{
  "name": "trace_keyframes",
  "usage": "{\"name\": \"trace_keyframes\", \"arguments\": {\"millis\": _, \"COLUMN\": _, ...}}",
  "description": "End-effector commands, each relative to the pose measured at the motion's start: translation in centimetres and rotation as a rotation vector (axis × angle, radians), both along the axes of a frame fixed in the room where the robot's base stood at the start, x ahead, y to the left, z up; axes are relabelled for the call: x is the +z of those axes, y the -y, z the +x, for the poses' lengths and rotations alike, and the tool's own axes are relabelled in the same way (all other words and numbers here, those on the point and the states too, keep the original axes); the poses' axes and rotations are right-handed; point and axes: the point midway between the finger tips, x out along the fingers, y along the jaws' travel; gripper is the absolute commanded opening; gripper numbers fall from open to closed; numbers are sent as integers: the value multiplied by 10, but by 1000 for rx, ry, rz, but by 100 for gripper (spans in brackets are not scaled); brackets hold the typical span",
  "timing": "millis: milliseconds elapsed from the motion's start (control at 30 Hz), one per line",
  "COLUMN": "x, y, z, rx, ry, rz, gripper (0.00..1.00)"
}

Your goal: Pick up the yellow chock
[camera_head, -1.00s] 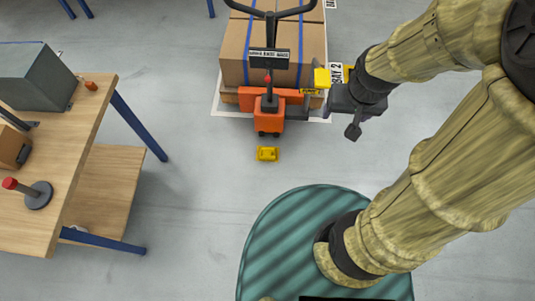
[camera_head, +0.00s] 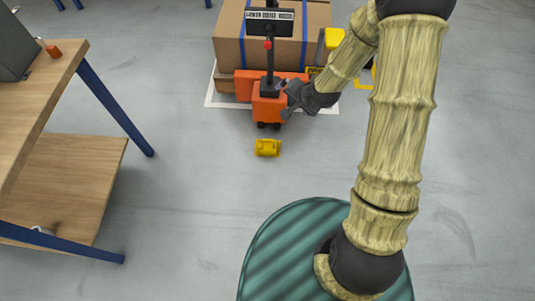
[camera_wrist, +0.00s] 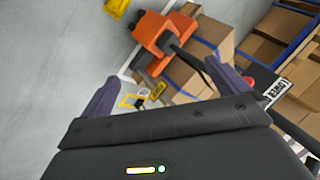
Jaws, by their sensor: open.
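The yellow chock (camera_head: 267,148) lies on the grey floor just in front of the orange pallet truck in the head view. It also shows at the top edge of the wrist view (camera_wrist: 117,7), partly cut off. My gripper (camera_head: 290,97) is beside the orange body of the pallet truck, above and to the right of the chock in the head view. In the wrist view its two dark fingers (camera_wrist: 165,95) are spread apart with nothing between them, so it is open and empty. It is apart from the chock.
The orange pallet truck (camera_head: 268,108) with its upright handle stands before cardboard boxes (camera_head: 230,50) with blue straps. A wooden workbench (camera_head: 40,90) with blue legs stands at left. The floor around the chock is clear on its left, right and near sides.

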Motion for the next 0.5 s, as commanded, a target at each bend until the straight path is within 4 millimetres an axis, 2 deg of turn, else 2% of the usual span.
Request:
{"name": "trace_keyframes", "arguments": {"millis": 33, "x": -40, "y": -8, "z": 5, "rx": -25, "ry": 0, "rz": 49, "gripper": 100}}
{"name": "trace_keyframes", "arguments": {"millis": 500, "x": -229, "y": -78, "z": 41, "rx": -317, "ry": 6, "rz": 578, "gripper": 100}}
